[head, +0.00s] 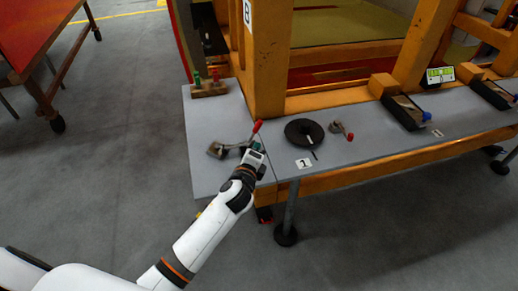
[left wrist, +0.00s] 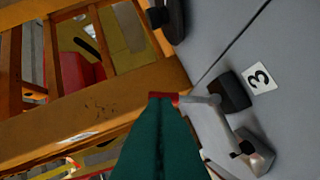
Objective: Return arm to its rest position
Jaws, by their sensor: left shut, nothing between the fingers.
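My left arm reaches up from the bottom left in the head view, and its gripper (head: 256,147) is over the near edge of the grey table. In the left wrist view its green fingers (left wrist: 162,105) are pressed together, with nothing between them. A metal toggle clamp (head: 217,150) with a red-tipped handle (head: 257,127) is beside the gripper. The clamp also shows in the left wrist view (left wrist: 252,155), where its red tip is right by the fingertips. I cannot tell whether they touch. My right gripper is in neither view.
The grey table (head: 215,120) also holds a black disc (head: 300,127), a second small clamp (head: 342,131), black trays (head: 403,113) and a block with red and green pegs (head: 209,90). An orange frame (head: 265,70) rises behind. Open floor (head: 120,150) lies left of the table.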

